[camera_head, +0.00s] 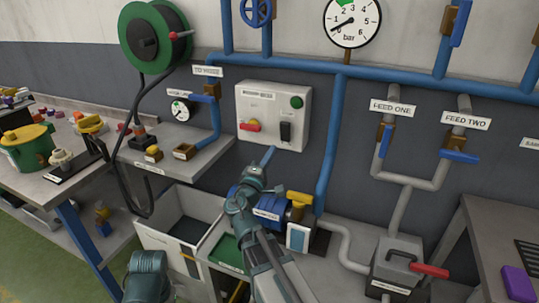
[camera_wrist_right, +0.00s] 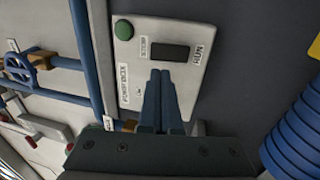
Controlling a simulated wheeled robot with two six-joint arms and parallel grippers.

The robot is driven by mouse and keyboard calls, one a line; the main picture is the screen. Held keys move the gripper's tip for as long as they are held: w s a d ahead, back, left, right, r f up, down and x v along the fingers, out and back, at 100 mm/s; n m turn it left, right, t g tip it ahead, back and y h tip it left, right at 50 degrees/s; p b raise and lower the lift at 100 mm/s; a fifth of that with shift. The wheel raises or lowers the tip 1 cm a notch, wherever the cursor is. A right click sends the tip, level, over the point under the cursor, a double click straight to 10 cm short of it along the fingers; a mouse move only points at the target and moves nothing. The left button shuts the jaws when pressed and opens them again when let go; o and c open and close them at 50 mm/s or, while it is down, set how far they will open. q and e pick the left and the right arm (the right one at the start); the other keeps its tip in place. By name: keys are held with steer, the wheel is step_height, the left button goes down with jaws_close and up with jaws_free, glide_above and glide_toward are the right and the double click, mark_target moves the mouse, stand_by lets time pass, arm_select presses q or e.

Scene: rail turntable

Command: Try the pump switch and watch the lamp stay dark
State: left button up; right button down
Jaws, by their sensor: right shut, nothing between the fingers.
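A pale switch box (camera_head: 272,117) is on the wall. In the right wrist view the black switch (camera_wrist_right: 170,51) lies between the STOP and RUN labels, with the green lamp (camera_wrist_right: 124,30) nearby, also dull. My right gripper (camera_head: 269,154) is shut and empty, its tips just below the box. In the wrist view its fingertips (camera_wrist_right: 160,73) appear close to the switch; contact is unclear. My left gripper is out of view.
A blue pump (camera_head: 270,209) with a yellow-handled valve (camera_head: 299,198) stands beside my right arm. A blue vertical pipe (camera_head: 329,140) runs right of the box. Open bins (camera_head: 160,238) are below left. A grey box with a red lever (camera_head: 430,271) is at lower right.

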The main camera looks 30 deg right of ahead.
mark_target(285, 129)
steer(key=p+x, duration=0.1)
steer(key=x, duration=0.8)
steer(key=shift+w+d+p, duration=0.2)
steer(key=shift+d+p, duration=0.1)
steer(key=p, duration=0.1)
steer(key=r+p, duration=0.1)
steer(key=shift+w+d+r+g+p, duration=0.2)
steer(key=shift+d+r+g+p, duration=0.05)
steer(key=shift+g+p, duration=0.15)
steer(key=shift+f+b, duration=0.45)
steer(key=shift+f, duration=0.05)
steer(key=s+a+r+p, duration=0.2)
steer(key=s+a, duration=0.7)
steer(key=a, duration=0.1)
steer(key=shift+a+r, duration=0.2)
steer(key=shift+a, duration=0.1)
